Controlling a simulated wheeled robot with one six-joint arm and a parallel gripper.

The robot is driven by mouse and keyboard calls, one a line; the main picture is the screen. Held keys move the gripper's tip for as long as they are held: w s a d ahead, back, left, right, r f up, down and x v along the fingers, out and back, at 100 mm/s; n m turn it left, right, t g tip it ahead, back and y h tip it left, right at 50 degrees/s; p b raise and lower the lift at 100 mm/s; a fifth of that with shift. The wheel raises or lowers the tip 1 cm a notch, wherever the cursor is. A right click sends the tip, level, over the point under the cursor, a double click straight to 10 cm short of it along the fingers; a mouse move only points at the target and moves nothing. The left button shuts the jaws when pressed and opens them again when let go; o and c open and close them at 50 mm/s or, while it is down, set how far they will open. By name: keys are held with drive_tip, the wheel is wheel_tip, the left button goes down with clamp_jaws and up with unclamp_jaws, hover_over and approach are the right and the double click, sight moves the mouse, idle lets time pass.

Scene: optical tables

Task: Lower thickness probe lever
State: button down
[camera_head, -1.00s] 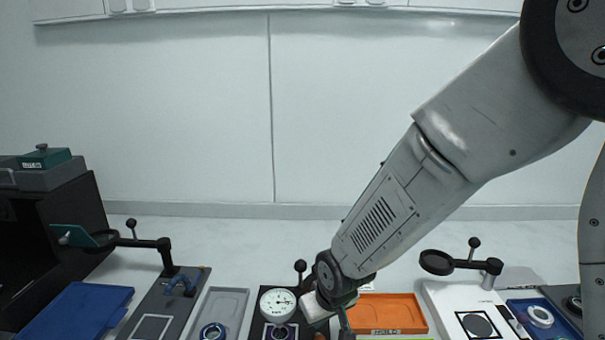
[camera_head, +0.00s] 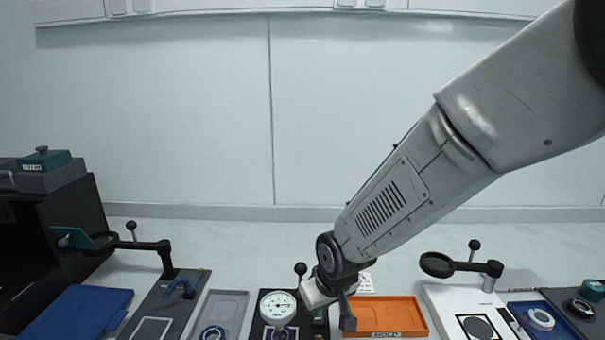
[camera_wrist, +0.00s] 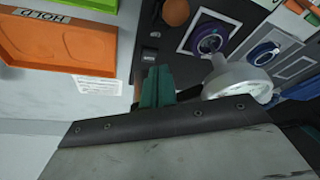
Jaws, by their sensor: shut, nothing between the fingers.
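The thickness probe has a white dial gauge (camera_head: 278,306) on a dark base, in the lower middle of the head view. A black ball knob (camera_head: 300,268) stands upright just behind the dial, on its right; I take it to be the lever's end. My gripper (camera_head: 347,320) points down to the right of the dial, beside the orange tray. In the wrist view my gripper (camera_wrist: 156,86) shows its fingers together and empty, left of the dial gauge (camera_wrist: 238,82). A brownish-orange round knob (camera_wrist: 176,12) is at the top there. The lever's arm is hidden.
The orange HOLD tray (camera_head: 400,316) lies right of the probe. A grey tray (camera_head: 232,302) and a blue plate (camera_head: 78,308) lie left. Magnifier stands rise at left (camera_head: 150,244) and right (camera_head: 462,264). The wall is clear behind.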

drive_tip(key=r, duration=0.3)
drive_tip(key=shift+w+r, duration=0.3)
drive_tip(key=shift+s, duration=0.1)
